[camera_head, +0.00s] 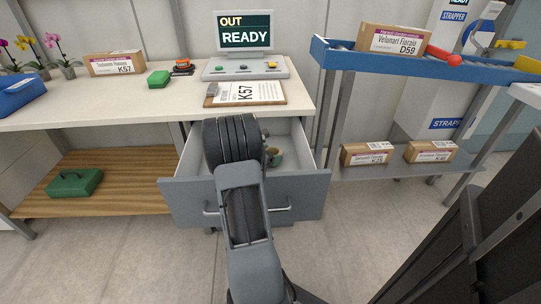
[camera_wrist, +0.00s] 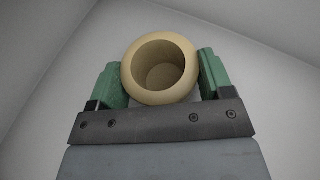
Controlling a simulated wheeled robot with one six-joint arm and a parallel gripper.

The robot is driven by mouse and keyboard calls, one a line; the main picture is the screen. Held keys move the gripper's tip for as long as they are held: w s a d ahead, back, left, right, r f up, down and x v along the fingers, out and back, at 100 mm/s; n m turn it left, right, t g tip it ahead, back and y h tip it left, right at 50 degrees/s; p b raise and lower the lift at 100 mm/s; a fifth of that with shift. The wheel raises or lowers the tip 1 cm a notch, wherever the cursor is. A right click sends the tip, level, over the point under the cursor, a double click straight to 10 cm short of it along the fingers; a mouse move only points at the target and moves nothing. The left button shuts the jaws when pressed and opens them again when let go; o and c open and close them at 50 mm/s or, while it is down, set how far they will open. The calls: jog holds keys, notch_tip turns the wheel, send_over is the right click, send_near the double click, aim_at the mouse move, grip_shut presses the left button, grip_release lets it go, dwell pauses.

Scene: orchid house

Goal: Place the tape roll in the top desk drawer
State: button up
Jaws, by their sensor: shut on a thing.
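The tape roll (camera_wrist: 160,68) is a tan ring with a hollow middle. In the wrist view it sits between the two green fingers of my gripper (camera_wrist: 162,75), which are shut on it. In the head view the gripper (camera_head: 272,156) is over or inside the open top desk drawer (camera_head: 245,199), and a little of the tape roll (camera_head: 271,151) shows beside my arm. Pale drawer walls surround the roll in the wrist view. Whether the roll touches the drawer floor I cannot tell. My arm hides part of the drawer.
A blue conveyor (camera_head: 435,66) with a carton (camera_head: 393,40) stands at the right. The floor before the desk is clear at the left.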

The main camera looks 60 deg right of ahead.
jog(key=o, duration=1)
jog(key=shift+f, duration=0.1)
jog(key=shift+c, duration=0.2)
jog(key=shift+r+p, duration=0.35)
jog(key=shift+p, duration=0.1)
jog(key=p+v, duration=0.2)
jog(key=v, duration=1)
jog(key=shift+w+p, duration=0.1)
jog(key=shift+p, duration=0.25)
